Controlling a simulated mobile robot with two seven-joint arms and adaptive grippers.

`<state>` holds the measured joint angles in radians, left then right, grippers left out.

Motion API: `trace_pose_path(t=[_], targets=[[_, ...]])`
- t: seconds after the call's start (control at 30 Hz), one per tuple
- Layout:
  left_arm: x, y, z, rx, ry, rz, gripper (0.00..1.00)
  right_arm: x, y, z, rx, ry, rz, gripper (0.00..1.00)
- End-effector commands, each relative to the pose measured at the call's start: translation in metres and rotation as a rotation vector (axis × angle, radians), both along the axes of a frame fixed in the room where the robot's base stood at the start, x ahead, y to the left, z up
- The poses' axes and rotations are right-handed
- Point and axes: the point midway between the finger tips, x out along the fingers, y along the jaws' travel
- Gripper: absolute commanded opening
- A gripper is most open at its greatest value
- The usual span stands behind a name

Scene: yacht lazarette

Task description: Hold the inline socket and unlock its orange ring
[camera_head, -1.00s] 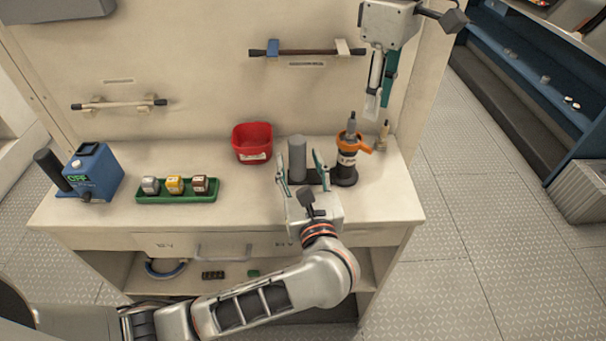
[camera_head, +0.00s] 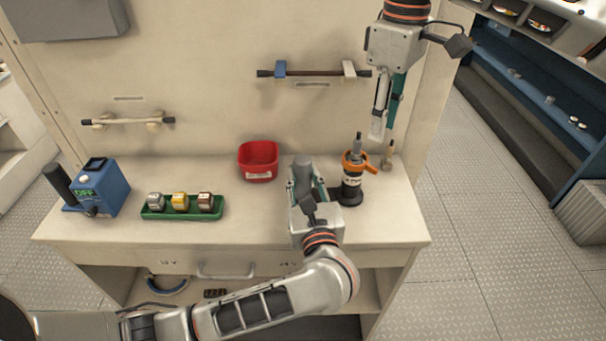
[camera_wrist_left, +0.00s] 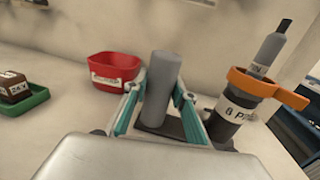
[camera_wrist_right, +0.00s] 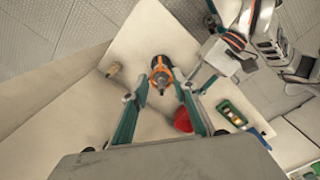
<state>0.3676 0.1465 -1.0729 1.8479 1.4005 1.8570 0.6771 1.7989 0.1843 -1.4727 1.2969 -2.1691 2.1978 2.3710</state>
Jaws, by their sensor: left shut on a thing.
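The inline socket (camera_head: 352,186) is a dark upright body with a white label, and a grey plug (camera_head: 357,143) stands in its top. Its orange ring (camera_head: 355,162) has a lever pointing right. Left of it, a grey upright cylinder (camera_head: 303,168) stands on a dark base that reaches towards the socket; whether they are joined I cannot tell. My left gripper (camera_head: 305,186) is shut on the grey cylinder, a finger on each side, also in the left wrist view (camera_wrist_left: 158,105). My right gripper (camera_head: 377,130) is open and empty, pointing down above and right of the socket; its spread fingers show in the right wrist view (camera_wrist_right: 160,100).
A small tan peg-like item (camera_head: 387,155) stands right of the socket. A red bin (camera_head: 258,160) is at the back, with a green tray (camera_head: 183,213) of three small blocks and a blue device (camera_head: 101,186) further left.

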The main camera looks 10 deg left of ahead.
Motion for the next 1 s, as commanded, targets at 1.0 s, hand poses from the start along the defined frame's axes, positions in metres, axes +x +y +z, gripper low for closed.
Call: trace_pose_path(t=[1.0], targets=[[0.0, 0.0, 0.0, -0.001, 0.0, 0.0, 0.0, -0.17, 0.168, -0.025, 0.807, -0.435, 1.353, 0.0]])
